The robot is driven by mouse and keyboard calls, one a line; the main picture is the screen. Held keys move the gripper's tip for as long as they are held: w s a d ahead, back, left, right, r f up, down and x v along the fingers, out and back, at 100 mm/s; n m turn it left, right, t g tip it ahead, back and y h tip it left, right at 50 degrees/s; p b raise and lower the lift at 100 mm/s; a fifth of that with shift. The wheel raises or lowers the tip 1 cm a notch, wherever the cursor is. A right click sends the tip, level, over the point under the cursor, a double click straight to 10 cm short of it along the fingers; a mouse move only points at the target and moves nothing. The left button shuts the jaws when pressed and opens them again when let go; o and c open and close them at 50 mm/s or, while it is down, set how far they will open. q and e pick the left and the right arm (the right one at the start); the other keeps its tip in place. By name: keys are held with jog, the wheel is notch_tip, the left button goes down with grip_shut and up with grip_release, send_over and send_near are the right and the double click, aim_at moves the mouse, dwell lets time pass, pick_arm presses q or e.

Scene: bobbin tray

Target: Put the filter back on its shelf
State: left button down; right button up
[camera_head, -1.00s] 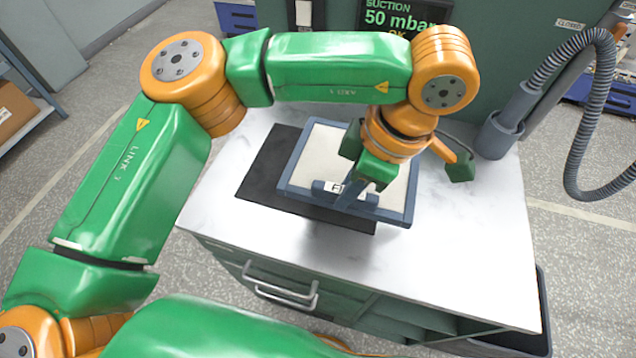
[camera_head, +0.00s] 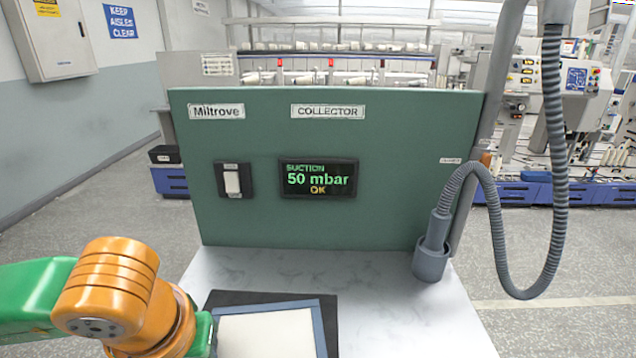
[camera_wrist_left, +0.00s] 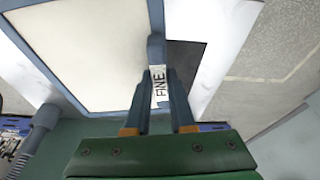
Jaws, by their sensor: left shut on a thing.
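The filter (camera_head: 268,335) is a flat cream panel in a blue-grey frame, at the bottom of the head view over a black mat (camera_head: 332,315). Its lower part is cut off. In the left wrist view the filter (camera_wrist_left: 85,50) shows close up, with a "FINE" label (camera_wrist_left: 160,86) at its handle. My left gripper (camera_wrist_left: 156,95) is shut on the filter's handle, the fingers either side of the label. In the head view only its orange wrist and a green part show; the fingertips are hidden. My right gripper is not in view. No shelf is clearly seen.
A green collector panel (camera_head: 400,220) with a suction display (camera_head: 318,179) reading 50 mbar OK stands behind the white worktop (camera_head: 400,310). A grey hose (camera_head: 553,160) loops at the right, above a grey cup (camera_head: 431,262). The worktop right of the mat is clear.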

pick_arm(q)
jog(key=shift+s+a+f+m, duration=0.15)
jog(key=shift+s+a+m, duration=0.1)
jog(key=shift+a+m, duration=0.2)
notch_tip(320, 180, down, 6)
jog(key=shift+d+m, duration=0.15)
jog(key=shift+m, duration=0.1)
